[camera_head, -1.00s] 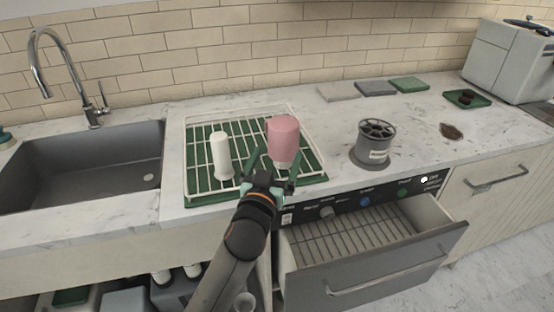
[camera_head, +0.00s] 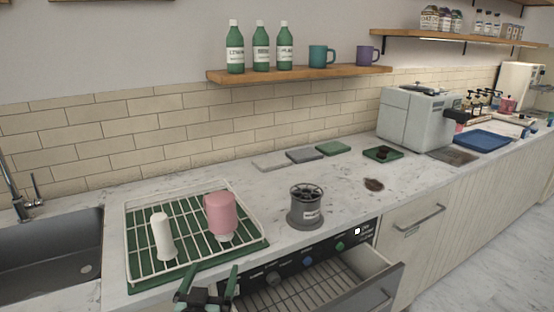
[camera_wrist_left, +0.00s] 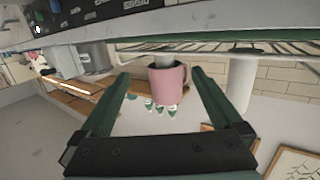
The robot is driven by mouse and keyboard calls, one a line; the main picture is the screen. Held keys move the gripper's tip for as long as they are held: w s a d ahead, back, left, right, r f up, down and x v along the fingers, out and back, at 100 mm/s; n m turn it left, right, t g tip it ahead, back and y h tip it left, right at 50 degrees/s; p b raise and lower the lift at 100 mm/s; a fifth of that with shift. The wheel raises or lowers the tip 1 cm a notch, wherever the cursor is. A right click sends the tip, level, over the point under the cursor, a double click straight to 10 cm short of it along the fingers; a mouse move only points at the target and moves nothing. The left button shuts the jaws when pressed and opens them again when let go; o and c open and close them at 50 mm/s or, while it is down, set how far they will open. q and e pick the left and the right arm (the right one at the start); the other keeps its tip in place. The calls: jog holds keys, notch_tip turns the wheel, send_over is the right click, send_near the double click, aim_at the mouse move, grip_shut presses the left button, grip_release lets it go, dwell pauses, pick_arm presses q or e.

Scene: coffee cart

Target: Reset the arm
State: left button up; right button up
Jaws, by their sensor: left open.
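My left gripper (camera_head: 208,277) is at the bottom edge of the head view, in front of the drying rack (camera_head: 258,213). Its two green fingers are apart with nothing between them. A pink mug (camera_head: 220,214) stands upside down on the rack, beyond the fingertips and clear of them. In the left wrist view the pink mug (camera_wrist_left: 165,84) shows past the open fingers (camera_wrist_left: 160,74), and the picture is upside down. A white cylindrical item (camera_head: 162,238) stands on the rack left of the mug. My right gripper is in neither view.
A drawer (camera_head: 350,290) stands open below the counter, right of my left gripper. A grey round holder (camera_head: 305,207) is right of the rack. The sink (camera_head: 50,255) is at left. A coffee machine (camera_head: 415,118) stands farther right. The counter's middle has free room.

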pick_arm(q)
jog(key=s+f+m+g+h+p, duration=0.1)
jog(key=s+f+g, duration=0.2)
jog(key=s+f, duration=0.8)
jog(key=s+f+m+g+h+p, duration=0.1)
jog(key=s+f+g, duration=0.3)
jog(key=s+f, duration=0.6)
jog(key=s+p, duration=0.1)
jog(key=s, duration=0.4)
jog(key=shift+s+d+f+g+h, duration=0.15)
jog(key=shift+d+f+g+h, duration=0.15)
jog(key=shift+d+f, duration=0.1)
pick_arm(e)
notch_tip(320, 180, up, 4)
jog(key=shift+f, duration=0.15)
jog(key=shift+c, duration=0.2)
